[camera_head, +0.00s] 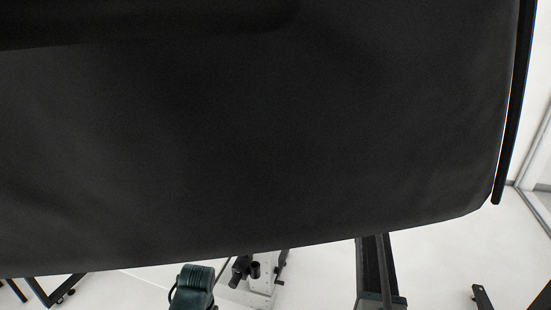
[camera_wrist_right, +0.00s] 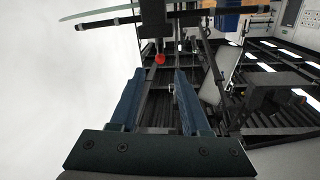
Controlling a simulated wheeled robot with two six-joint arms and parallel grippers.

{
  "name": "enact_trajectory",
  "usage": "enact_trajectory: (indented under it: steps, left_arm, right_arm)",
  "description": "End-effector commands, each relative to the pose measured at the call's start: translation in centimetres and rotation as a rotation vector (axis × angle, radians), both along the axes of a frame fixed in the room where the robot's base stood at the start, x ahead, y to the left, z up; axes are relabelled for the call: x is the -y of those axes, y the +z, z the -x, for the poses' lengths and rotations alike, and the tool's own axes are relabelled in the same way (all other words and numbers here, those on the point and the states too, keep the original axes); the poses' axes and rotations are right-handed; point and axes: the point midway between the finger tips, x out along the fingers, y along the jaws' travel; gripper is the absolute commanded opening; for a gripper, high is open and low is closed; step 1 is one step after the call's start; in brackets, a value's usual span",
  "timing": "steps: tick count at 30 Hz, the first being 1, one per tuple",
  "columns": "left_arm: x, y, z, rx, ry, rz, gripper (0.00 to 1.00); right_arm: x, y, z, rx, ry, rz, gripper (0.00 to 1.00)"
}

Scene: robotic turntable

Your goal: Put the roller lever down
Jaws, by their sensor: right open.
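In the right wrist view my right gripper (camera_wrist_right: 158,80) has its two blue fingers apart, with nothing between them. Beyond the fingertips, near the top, a small red knob (camera_wrist_right: 160,59) sits at the end of a short dark rod. This may be the roller lever, but I cannot tell for sure. The knob appears clear of both fingers. In the head view neither gripper shows, and no lever can be made out.
A large black surface (camera_head: 260,130) fills most of the head view and hides what is behind it. Dark bars (camera_wrist_right: 110,22) cross above the fingers in the right wrist view. Pale open floor (camera_head: 440,265) shows at the head view's lower right.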

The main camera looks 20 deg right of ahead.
Motion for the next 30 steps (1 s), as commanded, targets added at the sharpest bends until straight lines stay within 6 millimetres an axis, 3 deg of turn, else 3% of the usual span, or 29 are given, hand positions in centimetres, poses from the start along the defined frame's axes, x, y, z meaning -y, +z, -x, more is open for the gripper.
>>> enact_trajectory:
  steps: [7,15,30]
  left_arm:
    - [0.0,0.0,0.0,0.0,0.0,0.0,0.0]
    - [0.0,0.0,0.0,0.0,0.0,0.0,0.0]
    - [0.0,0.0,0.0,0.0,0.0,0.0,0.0]
  right_arm:
    - [-4.1,0.0,-3.6,-0.002,0.004,0.0,0.47]
    - [-7.1,0.0,-6.2,-0.001,0.002,0.0,0.47]
    - [-8.2,0.0,-7.0,-0.001,0.0,0.0,0.47]
